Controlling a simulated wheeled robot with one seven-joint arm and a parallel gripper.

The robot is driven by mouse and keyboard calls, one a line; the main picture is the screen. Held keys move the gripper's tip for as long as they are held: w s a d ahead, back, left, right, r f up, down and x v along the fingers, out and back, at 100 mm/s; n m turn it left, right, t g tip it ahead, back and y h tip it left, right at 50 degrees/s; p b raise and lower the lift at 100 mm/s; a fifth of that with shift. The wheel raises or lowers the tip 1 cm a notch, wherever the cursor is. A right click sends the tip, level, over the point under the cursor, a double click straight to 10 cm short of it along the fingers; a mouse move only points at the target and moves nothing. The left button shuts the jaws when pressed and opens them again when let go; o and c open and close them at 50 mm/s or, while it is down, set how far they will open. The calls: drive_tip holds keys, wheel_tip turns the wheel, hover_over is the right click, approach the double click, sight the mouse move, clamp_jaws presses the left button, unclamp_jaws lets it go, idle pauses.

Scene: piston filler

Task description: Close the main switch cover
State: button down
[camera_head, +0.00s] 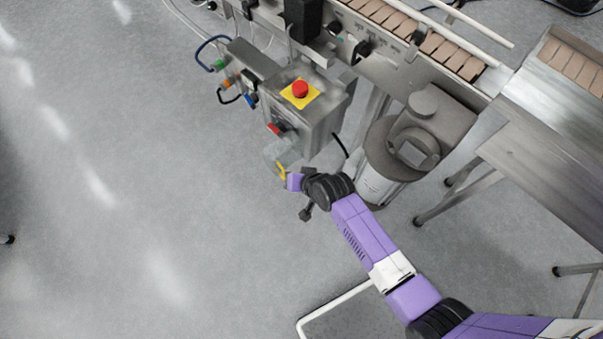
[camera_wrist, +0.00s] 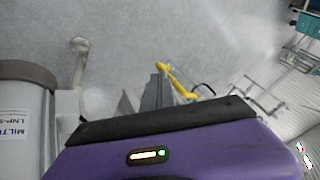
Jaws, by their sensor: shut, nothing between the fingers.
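A steel control box (camera_head: 313,112) stands at upper centre in the head view, with a red knob (camera_head: 277,129) on its near left side. A pale grey-green piece (camera_head: 280,153) hangs just below this knob; it looks like the switch cover, standing away from the knob, though its exact angle is unclear. A yellow strip (camera_head: 282,171) lies at its lower end, and a bent yellow piece also shows in the wrist view (camera_wrist: 178,81). My gripper (camera_wrist: 158,88) is shut and empty, close beside the yellow piece; I cannot tell whether they touch.
A red emergency button (camera_head: 300,89) sits on the box top. A round motor housing (camera_head: 385,155) stands just right of my wrist. The conveyor (camera_head: 425,45) runs along the top right. Cables and connectors (camera_head: 232,84) are left of the box. Open floor lies left.

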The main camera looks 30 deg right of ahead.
sight(276, 176)
drive_tip(key=w+a+m+h+b, duration=0.2)
drive_tip(key=w+a+m+b, duration=0.15)
drive_tip(key=w+a, duration=0.5)
drive_tip(key=w+d+m+g+h+b, duration=0.1)
drive_tip(key=w+m+h+b, duration=0.3)
drive_tip(key=w+m+b, duration=0.3)
drive_tip(key=w+b, duration=0.4)
drive_tip(key=b, duration=0.3)
drive_tip(key=shift+d+g+h+b, duration=0.3)
drive_tip(key=shift+d+h+b, duration=0.05)
drive_tip(key=shift+d+h, duration=0.05)
drive_tip(key=shift+w+m, duration=0.1)
drive_tip(key=shift+m, duration=0.15)
drive_tip(key=shift+d, duration=0.1)
